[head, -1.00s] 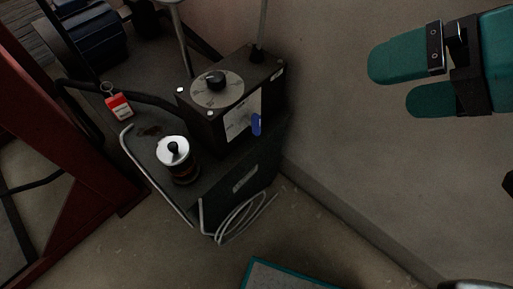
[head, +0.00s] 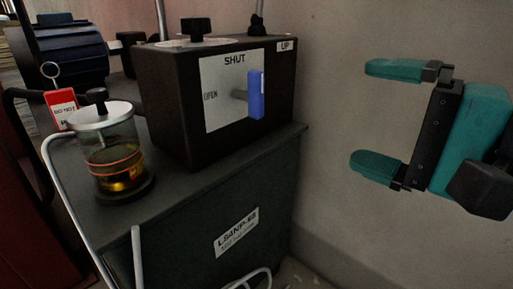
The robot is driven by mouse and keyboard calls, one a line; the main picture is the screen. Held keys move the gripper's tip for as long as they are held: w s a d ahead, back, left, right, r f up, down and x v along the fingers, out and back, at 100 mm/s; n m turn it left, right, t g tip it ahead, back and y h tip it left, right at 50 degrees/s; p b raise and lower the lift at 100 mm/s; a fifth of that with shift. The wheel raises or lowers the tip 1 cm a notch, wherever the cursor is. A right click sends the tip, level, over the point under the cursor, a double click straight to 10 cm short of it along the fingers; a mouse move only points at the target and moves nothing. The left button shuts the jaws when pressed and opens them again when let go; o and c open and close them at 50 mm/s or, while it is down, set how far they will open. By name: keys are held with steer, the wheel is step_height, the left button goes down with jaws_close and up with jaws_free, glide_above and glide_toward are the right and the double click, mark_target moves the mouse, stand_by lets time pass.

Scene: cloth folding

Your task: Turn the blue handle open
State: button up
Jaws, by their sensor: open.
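The blue handle (head: 256,94) stands upright on a short shaft in front of a pale plate (head: 220,112) on the black box (head: 172,105). The plate reads SHUT at its top and OPEN at its left, and the handle lies right of both words. My gripper (head: 368,115) is at the right, with its two teal fingers wide apart, one above the other, pointing left. It is empty. In the picture it is well right of the handle, with a clear gap between them and no contact.
The box stands on a dark cabinet (head: 190,225). A glass jar (head: 113,160) with amber liquid and a red tag (head: 60,105) are left of it. A dark blue motor (head: 68,55) is behind. A pale wall (head: 335,170) is at the right. A pale bent rail runs along the cabinet's left side.

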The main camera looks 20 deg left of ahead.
steer(key=f, duration=0.2)
steer(key=p, duration=0.9)
glide_toward(262, 97)
steer(key=shift+m, duration=0.3)
steer(key=p+x, duration=0.2)
steer(key=x, duration=0.9)
steer(key=c, duration=0.9)
